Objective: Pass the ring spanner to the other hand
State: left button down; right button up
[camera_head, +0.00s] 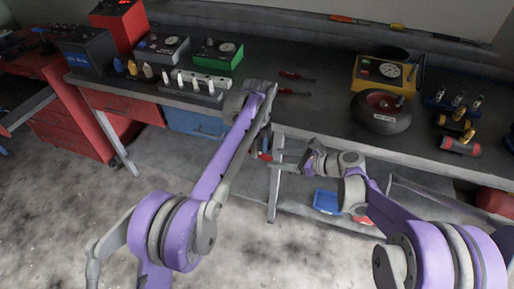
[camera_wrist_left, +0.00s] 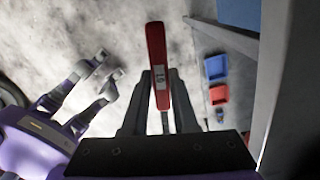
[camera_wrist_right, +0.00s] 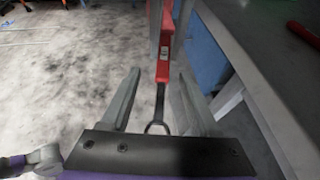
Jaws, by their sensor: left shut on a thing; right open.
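The ring spanner has a red handle (camera_wrist_left: 157,62) with a pale size label, and a dark shaft ending in an open ring (camera_wrist_right: 158,127). My left gripper (camera_wrist_left: 160,78) is shut on the spanner, which hangs in front of the bench; in the head view it is small and partly hidden by my left arm (camera_head: 264,148). My right gripper (camera_wrist_right: 158,80) is open, with its fingers on either side of the spanner's shaft and ring. The ring lies near the right gripper's palm, and the fingers look apart from the shaft.
The workbench (camera_head: 320,110) runs behind both grippers, its edge close on the right in the right wrist view. A bench leg (camera_head: 275,185) stands just below. A blue bin (camera_head: 326,201) and a red bin (camera_wrist_left: 219,93) are lower down. Red-handled tools (camera_head: 294,91) lie on top.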

jog(key=v, duration=0.7)
jog(key=s+d+f+n+h, duration=0.2)
jog(key=s+n+h, duration=0.4)
jog(key=s+n, duration=0.6)
jog(key=s+d+f+n+g+h, duration=0.1)
jog(key=s+d+f+n+h, duration=0.2)
jog(key=s+n+h, duration=0.3)
jog(key=s+n, duration=0.5)
jog(key=s, duration=0.3)
jog(key=shift+s+d+f+n, duration=0.2)
jog(key=shift+d+f+n, duration=0.05)
jog(key=shift+f+n, duration=0.15)
